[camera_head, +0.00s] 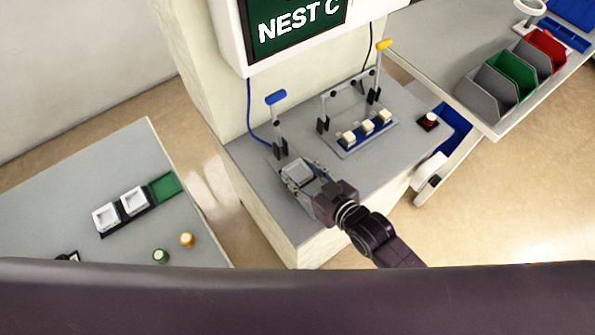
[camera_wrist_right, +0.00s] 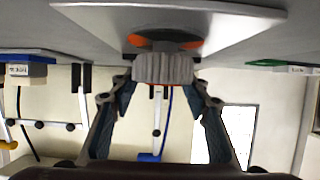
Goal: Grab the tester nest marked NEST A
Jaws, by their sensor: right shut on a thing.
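A pale square nest (camera_head: 298,174) stands at the left of the grey bench, beside the blue-handled lever (camera_head: 276,110). My right gripper (camera_head: 312,189) reaches it from the lower right. In the right wrist view its fingers (camera_wrist_right: 165,76) are shut on a grey ribbed grip (camera_wrist_right: 164,69) under the pale plate (camera_wrist_right: 170,22), with orange parts beside it. I cannot read a marking on this nest. Two similar white nests (camera_head: 106,217) (camera_head: 134,201) sit on a dark strip on the left table. My left gripper is not in view.
A screen (camera_head: 297,25) above the bench reads NEST C. A blue fixture (camera_head: 365,133) with white blocks and a yellow-handled lever (camera_head: 384,44) stands right of the nest. A red button (camera_head: 430,119) is at the bench's right. Coloured bins (camera_head: 512,76) stand far right.

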